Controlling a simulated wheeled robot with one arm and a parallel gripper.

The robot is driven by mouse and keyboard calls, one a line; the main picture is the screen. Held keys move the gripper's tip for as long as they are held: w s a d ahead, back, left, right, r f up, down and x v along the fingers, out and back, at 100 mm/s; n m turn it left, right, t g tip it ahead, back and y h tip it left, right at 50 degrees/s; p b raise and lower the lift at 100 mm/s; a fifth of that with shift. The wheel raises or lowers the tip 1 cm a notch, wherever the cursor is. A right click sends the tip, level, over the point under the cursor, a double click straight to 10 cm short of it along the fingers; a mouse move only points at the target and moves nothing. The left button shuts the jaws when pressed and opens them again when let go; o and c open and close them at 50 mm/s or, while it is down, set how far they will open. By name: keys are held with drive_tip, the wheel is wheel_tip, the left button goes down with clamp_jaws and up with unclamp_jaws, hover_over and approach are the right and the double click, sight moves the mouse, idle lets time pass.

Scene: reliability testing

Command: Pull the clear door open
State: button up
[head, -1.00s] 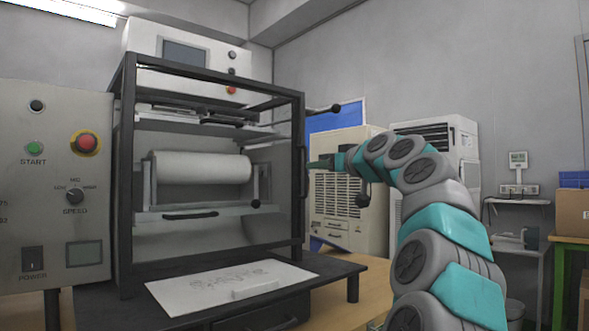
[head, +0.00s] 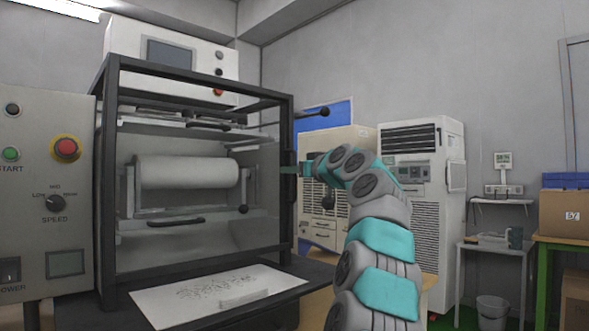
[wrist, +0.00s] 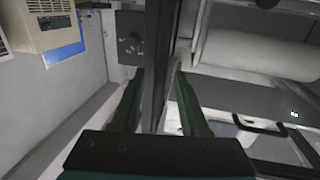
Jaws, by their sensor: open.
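The clear door (head: 200,188) is a see-through panel in a black frame on the front of the machine, and looks closed. A dark upright handle (head: 287,163) sits on its right frame post. My gripper (head: 290,169) is at this post, small and partly merged with it in the head view. In the wrist view, my gripper's two green fingers (wrist: 157,95) are apart, one on each side of a dark upright bar (wrist: 158,60). I cannot tell whether they touch the bar.
A white roller (head: 190,172) lies behind the panel. A sheet with a drawing (head: 215,293) and a small block rest on the ledge in front. The control panel (head: 45,190) stands at left. White cabinets (head: 425,190) stand behind my arm at right.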

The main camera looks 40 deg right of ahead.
drive_tip(key=shift+w, duration=0.15)
clamp_jaws()
idle(0.4)
idle(1.0)
